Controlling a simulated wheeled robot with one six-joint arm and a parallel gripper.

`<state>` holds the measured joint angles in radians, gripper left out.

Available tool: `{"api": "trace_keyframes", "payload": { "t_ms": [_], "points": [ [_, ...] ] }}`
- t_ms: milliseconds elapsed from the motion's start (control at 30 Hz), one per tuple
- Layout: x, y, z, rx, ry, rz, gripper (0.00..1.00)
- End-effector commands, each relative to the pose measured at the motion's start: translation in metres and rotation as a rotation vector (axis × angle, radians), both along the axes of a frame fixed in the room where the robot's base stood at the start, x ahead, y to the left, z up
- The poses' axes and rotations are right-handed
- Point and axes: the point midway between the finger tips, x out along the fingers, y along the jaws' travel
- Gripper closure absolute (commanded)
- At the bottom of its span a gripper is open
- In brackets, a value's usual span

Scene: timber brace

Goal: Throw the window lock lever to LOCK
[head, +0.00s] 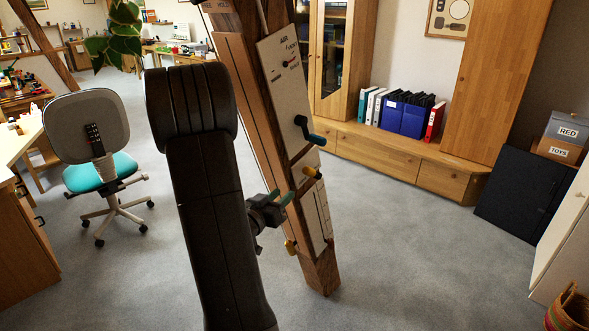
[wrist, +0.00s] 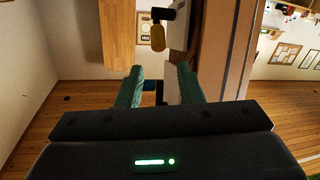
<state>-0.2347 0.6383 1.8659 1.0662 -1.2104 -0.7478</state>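A timber brace (head: 319,268) stands in the middle of the head view with pale panels on its side. I cannot tell which is the window lock lever; no LOCK marking is readable.
A dark teal crank handle (head: 308,128) juts from the upper panel, marked AIR (head: 284,60). My arm hides part of the brace's left side. An office chair (head: 92,150) stands at the left.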

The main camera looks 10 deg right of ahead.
Motion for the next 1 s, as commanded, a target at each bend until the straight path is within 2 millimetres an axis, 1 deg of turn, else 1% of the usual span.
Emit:
{"api": "trace_keyframes", "payload": {
  "t_ms": [133,233,367,600,700,833,1000],
  "points": [
    [0.003,-0.005,0.001,-0.016,-0.006,-0.024,0.66],
    [0.011,-0.014,0.001,-0.016,-0.005,-0.026,0.66],
    [0.030,-0.031,0.001,-0.014,-0.007,-0.026,0.66],
    [0.068,-0.066,0.002,-0.015,-0.006,-0.023,0.66],
    [0.080,-0.078,0.001,-0.015,-0.005,-0.023,0.66],
    [0.092,-0.088,0.001,-0.015,-0.006,-0.021,0.66],
    [0.099,-0.095,0.001,-0.014,-0.005,-0.021,0.66]
  ]
}}
